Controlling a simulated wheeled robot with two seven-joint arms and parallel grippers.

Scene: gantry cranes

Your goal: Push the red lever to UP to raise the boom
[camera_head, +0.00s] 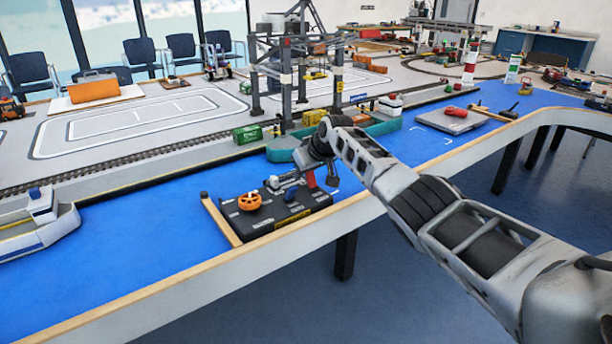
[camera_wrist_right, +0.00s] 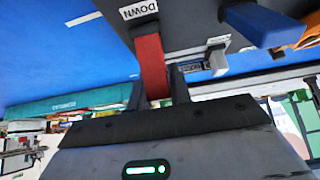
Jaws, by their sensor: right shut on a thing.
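A dark control box (camera_head: 262,221) sits on the blue surface near the front table edge. It carries an orange wheel (camera_head: 249,201), a blue lever (camera_head: 290,194) and a red lever (camera_head: 311,179) at its right end. My right gripper (camera_head: 318,174) is at the red lever. In the right wrist view, its two fingers (camera_wrist_right: 157,78) stand on either side of the red lever (camera_wrist_right: 151,62) and are shut on it. A DOWN label (camera_wrist_right: 138,9) shows beside the lever, and the blue lever (camera_wrist_right: 262,25) is to the right. No UP label is readable. My left gripper is not in view.
The gantry crane (camera_head: 285,75) stands behind the box. A teal boat (camera_head: 282,152) lies close behind my right gripper. A white and blue boat (camera_head: 42,222) is at the far left. A wooden strip (camera_head: 221,221) borders the box. Blue surface is clear left of it.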

